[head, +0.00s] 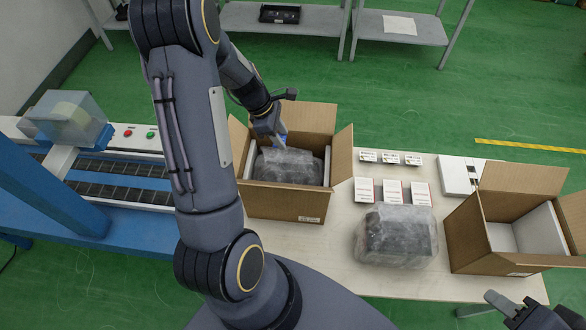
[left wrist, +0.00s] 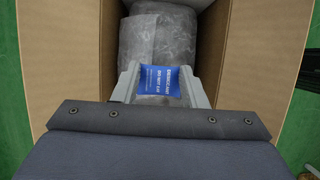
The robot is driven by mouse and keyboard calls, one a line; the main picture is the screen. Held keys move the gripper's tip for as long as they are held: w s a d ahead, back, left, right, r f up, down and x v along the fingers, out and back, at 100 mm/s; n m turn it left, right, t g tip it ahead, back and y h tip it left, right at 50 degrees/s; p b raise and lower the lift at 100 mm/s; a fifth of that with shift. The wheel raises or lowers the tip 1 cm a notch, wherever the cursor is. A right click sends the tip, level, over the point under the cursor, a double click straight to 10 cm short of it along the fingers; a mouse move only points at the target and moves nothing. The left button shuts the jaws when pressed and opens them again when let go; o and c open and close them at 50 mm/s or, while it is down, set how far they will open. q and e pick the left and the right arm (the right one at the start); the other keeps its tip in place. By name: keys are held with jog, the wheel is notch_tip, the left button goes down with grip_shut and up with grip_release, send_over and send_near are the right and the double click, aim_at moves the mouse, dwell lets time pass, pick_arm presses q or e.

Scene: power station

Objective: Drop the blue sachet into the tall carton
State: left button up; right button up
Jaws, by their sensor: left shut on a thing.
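The blue sachet (left wrist: 160,80) with white print is held between the two fingers of my left gripper (left wrist: 160,88) in the left wrist view. In the head view my left gripper (head: 272,136) is over the open mouth of the left carton (head: 283,204). A small bit of the blue sachet (head: 282,136) shows there. This brown carton has its flaps spread and holds a grey wrapped bundle (head: 290,167), just below the sachet. My right gripper (head: 508,303) is at the lower right corner, partly cut off, and its opening is unclear.
A second open carton (head: 478,233) with white lining stands at the table's right. Another wrapped bundle (head: 396,236) lies between the cartons. Small white boxes (head: 392,190) and a white device (head: 457,176) are nearby. A blue-framed conveyor (head: 120,175) stands left.

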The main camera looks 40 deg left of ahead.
pick_arm(q)
jog(key=shift+s+f+b, duration=0.1)
jog(key=shift+f+b, duration=0.55)
jog(key=shift+f, duration=0.15)
notch_tip(320, 180, down, 4)
jog(key=b, duration=0.3)
jog(key=shift+b, duration=0.3)
jog(key=o, duration=1)
jog(key=shift+r, duration=0.1)
jog(key=v, duration=0.7)
jog(key=shift+a+r, duration=0.2)
jog(key=shift+r, duration=0.1)
jog(key=shift+s, duration=0.1)
